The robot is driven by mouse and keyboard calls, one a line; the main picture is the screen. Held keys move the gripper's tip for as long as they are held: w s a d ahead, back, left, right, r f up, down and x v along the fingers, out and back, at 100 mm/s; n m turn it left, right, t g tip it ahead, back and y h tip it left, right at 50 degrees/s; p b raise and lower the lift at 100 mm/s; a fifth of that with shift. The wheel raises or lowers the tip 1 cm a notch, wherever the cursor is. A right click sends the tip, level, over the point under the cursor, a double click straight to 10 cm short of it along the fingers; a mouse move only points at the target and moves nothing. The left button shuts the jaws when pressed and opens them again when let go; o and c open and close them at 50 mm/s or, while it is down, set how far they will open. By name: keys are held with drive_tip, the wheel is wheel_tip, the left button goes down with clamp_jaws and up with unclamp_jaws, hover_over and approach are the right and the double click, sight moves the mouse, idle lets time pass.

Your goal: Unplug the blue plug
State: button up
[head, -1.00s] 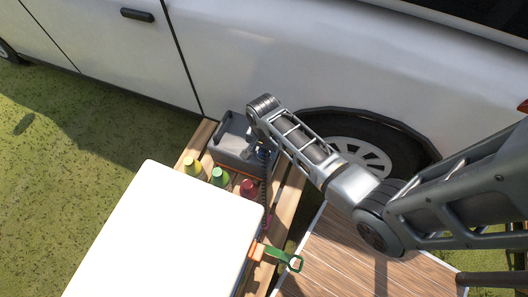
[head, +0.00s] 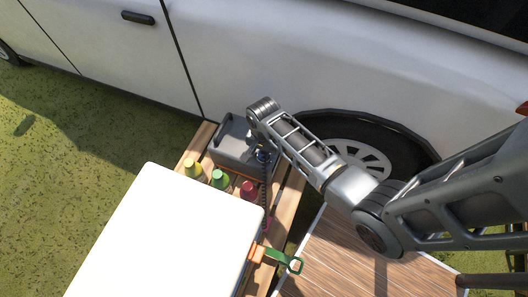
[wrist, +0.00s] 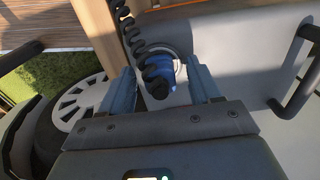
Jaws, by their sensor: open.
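The blue plug (wrist: 158,72) shows in the wrist view between the two fingers of my gripper (wrist: 162,82). A black coiled cord (wrist: 140,45) runs from it and partly covers it. The fingers are apart, one on each side of the plug; I cannot tell whether they touch it. In the head view the blue plug (head: 262,155) is a small patch at the grey box (head: 228,145), beneath the end of my arm. My gripper is mostly hidden there by my own arm.
Yellow, green and red bottles (head: 219,178) stand beside the grey box on wooden slats. A white box (head: 160,240) is in front, with a green-handled tool (head: 283,257) at its edge. A white vehicle (head: 230,60) stands close behind. A grey handle (wrist: 299,75) shows in the wrist view.

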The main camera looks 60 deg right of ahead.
idle(0.9)
clamp_jaws()
idle(0.4)
drive_tip(key=shift+r+p, duration=0.15)
drive_tip(key=shift+p, duration=0.2)
drive_tip(key=shift+r+p, duration=2.9)
